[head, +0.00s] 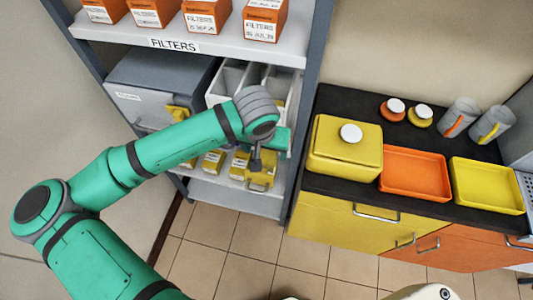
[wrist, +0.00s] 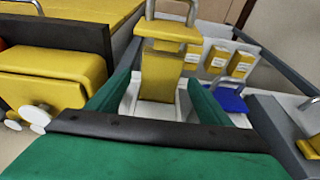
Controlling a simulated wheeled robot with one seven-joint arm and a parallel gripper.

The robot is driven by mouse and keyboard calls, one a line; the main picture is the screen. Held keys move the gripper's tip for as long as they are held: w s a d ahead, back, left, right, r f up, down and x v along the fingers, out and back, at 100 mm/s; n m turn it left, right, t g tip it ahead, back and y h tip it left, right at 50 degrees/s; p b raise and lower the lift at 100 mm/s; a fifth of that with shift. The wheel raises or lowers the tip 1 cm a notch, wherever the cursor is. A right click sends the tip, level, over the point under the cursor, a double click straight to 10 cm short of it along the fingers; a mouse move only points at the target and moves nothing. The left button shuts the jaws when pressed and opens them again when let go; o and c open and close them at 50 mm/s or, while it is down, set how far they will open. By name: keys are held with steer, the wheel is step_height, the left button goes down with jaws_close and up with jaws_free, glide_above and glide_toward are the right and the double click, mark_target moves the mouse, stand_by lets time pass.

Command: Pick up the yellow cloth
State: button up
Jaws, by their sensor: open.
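A yellow piece that looks like cloth (head: 179,114) hangs at the handle of a grey box in the head view. My gripper (head: 262,160) is to the right of it, at the shelf's right front. In the wrist view my gripper (wrist: 160,95) is open, with a green finger on each side. A second yellow piece (wrist: 165,70) with a flat top and a metal loop shows between and beyond the fingers. It also shows below my gripper in the head view (head: 262,182). I cannot tell whether this one is cloth. Nothing is seen gripped.
The grey box (head: 135,105) and pale bins (head: 228,78) stand on the middle shelf. Small yellow labelled boxes (head: 213,161) stand below. The dark counter (head: 350,100) at right holds a yellow box (head: 340,150), an orange tray (head: 415,172) and a yellow tray (head: 488,185).

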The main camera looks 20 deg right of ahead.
steer(key=shift+w+d+f, duration=0.1)
steer(key=shift+w+f, duration=0.1)
steer(key=shift+f, duration=0.45)
steer(key=shift+f, duration=0.25)
steer(key=c, duration=1.1)
